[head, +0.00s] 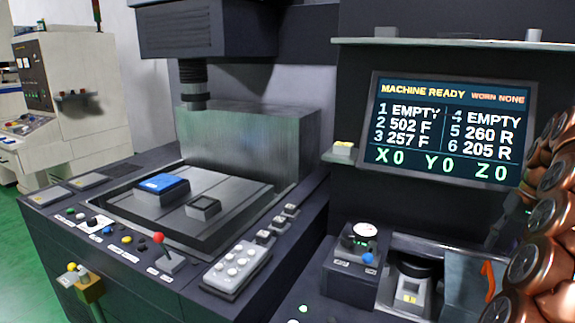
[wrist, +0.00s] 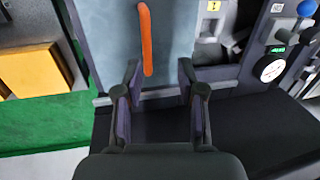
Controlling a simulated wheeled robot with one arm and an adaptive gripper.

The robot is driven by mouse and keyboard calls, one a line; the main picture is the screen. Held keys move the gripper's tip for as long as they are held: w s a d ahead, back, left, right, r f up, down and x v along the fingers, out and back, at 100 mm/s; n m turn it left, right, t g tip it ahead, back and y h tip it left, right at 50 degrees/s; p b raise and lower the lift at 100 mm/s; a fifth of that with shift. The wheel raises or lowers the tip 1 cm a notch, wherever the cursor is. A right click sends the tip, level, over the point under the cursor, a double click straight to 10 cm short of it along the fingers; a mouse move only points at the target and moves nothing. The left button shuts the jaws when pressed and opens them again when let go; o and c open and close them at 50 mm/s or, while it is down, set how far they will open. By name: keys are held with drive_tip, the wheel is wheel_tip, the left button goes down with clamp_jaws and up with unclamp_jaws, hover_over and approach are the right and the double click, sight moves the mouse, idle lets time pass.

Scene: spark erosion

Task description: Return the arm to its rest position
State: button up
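My gripper (wrist: 159,67) shows in the wrist view with its two dark fingers apart and nothing between them. It is above a grey-blue panel (wrist: 180,40) with an orange strip (wrist: 146,40), just ahead of the fingertips. I cannot tell the exact gap to the panel. In the head view my copper-coloured arm (head: 545,215) is folded at the right edge. My gripper is not clearly visible there.
The machine's screen (head: 446,130) reads "MACHINE READY". A dial gauge (head: 362,230) and an orange strip (head: 488,280) are near my arm. The worktable (head: 235,205) bears a blue-topped block (head: 163,184) and a small dark block (head: 203,207).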

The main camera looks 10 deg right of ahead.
drive_tip(key=s+a+n+g, duration=0.1)
drive_tip(key=s+a+n, duration=0.15)
drive_tip(key=a, duration=1.05)
drive_tip(key=s+a+n+g, duration=0.1)
drive_tip(key=s+a+n, duration=0.15)
drive_tip(key=a, duration=1.05)
drive_tip(key=s+a+f, duration=0.3)
drive_tip(key=s+f, duration=0.1)
drive_tip(key=s, duration=0.3)
drive_tip(key=s+a+f+h, duration=0.1)
drive_tip(key=s+a+f, duration=0.2)
drive_tip(key=s, duration=0.5)
drive_tip(key=s+a+f+n+g+h, duration=0.1)
drive_tip(key=s+a+f, duration=0.3)
drive_tip(key=s, duration=0.4)
drive_tip(key=shift+s+a+f, duration=0.15)
drive_tip(key=shift+a+f, duration=0.05)
drive_tip(key=shift+f, duration=0.1)
